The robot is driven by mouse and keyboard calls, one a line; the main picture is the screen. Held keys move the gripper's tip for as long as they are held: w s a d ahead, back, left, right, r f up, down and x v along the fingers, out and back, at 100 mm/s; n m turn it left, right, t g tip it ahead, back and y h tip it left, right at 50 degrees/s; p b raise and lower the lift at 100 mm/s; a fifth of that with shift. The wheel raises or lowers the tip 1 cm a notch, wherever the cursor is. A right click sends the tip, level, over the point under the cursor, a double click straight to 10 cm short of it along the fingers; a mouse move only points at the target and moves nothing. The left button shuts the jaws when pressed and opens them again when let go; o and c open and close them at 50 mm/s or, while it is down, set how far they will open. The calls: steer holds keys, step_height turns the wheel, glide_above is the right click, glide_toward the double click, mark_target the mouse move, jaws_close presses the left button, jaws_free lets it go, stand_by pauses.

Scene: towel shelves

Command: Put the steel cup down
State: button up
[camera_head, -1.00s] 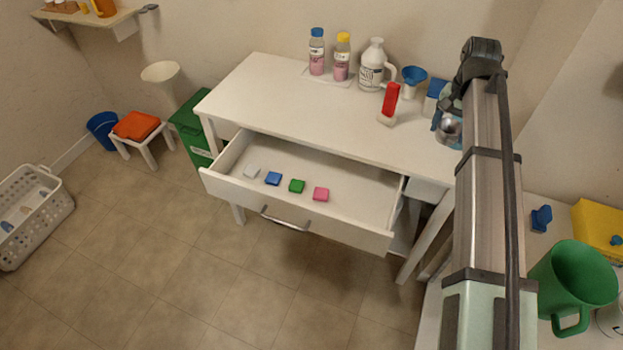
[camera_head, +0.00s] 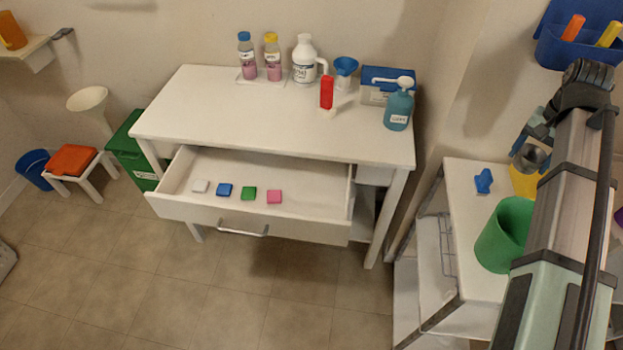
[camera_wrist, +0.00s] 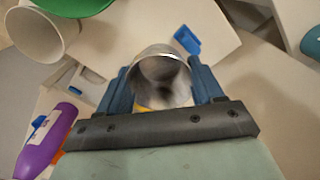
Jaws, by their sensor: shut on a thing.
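The steel cup (camera_wrist: 162,80) sits between the two blue fingers of my gripper (camera_wrist: 163,92) in the wrist view, with its round mouth facing the camera. In the head view my gripper (camera_head: 533,138) is over the right-hand table, and the steel cup (camera_head: 530,158) shows as a small grey shape at it, partly hidden by my arm. My gripper is shut on the cup. I cannot tell how far the cup is above the table below.
The right-hand white table (camera_head: 462,210) holds a green mug (camera_head: 504,235), a blue clip-like object (camera_head: 483,181) and a yellow thing (camera_head: 523,182). The wrist view also shows a white cup (camera_wrist: 40,35) and a purple bottle (camera_wrist: 47,142). An open drawer (camera_head: 228,228) juts from the desk.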

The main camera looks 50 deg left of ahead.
steer(key=w+d+r+m, duration=0.1)
steer(key=w+d+m, duration=0.1)
steer(key=d, duration=0.9)
steer(key=w+d+m, duration=0.1)
steer(key=d+m, duration=0.1)
steer(key=d, duration=0.8)
steer(key=s+a+f+n, duration=0.2)
steer(key=a, duration=0.6)
steer(key=s+a+f+n, duration=0.1)
steer(key=s+a, duration=0.1)
steer(key=a, duration=0.5)
steer(key=n, duration=0.8)
glide_above(309, 205)
step_height(309, 205, down, 18)
steer(key=shift+w+f, duration=0.1)
steer(key=shift+f, duration=4.7)
steer(key=shift+f, duration=0.15)
